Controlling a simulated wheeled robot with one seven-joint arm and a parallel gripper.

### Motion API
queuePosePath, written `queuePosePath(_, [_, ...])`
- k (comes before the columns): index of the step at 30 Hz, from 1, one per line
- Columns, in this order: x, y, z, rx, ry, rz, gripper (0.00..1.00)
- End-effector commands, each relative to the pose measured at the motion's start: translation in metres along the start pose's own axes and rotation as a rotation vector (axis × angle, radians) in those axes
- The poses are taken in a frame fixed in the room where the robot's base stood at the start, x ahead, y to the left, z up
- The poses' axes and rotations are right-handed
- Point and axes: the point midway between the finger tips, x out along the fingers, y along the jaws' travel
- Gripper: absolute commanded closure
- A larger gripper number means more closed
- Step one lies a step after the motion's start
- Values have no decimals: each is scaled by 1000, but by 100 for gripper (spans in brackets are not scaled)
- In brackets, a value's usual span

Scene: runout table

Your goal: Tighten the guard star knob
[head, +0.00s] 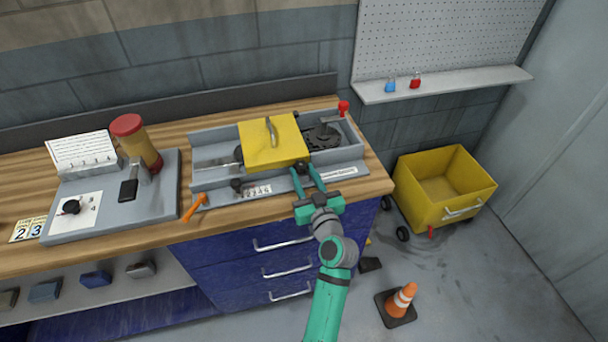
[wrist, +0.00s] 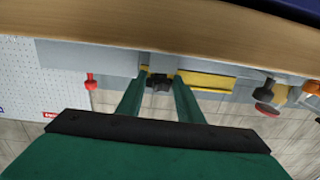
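The guard star knob (head: 302,168) is small and black, at the front lower edge of the yellow guard (head: 272,143) on the grey machine. My gripper (head: 303,175) reaches in from the front right, its two green fingers spread apart, with the knob at their tips. In the wrist view, which looks upside down, the knob (wrist: 159,82) shows between the fingertips of my gripper (wrist: 160,78). The fingers look open, with no clear contact on the knob. The yellow guard is partly hidden there by the knob and fingers.
An orange lever (head: 195,207) and a dark knob (head: 237,185) are left of my gripper along the machine's front. A red knob (head: 344,107) stands at the back right. A yellow cart (head: 415,203) and a cone (head: 402,300) are on the floor to the right.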

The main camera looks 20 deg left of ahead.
Motion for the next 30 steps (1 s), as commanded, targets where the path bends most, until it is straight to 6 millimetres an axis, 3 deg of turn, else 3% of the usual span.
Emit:
queuePosePath(14, [-1,-2,0,0,0,45,89])
queuePosePath(30, [0,-8,0,-1,0,244,89])
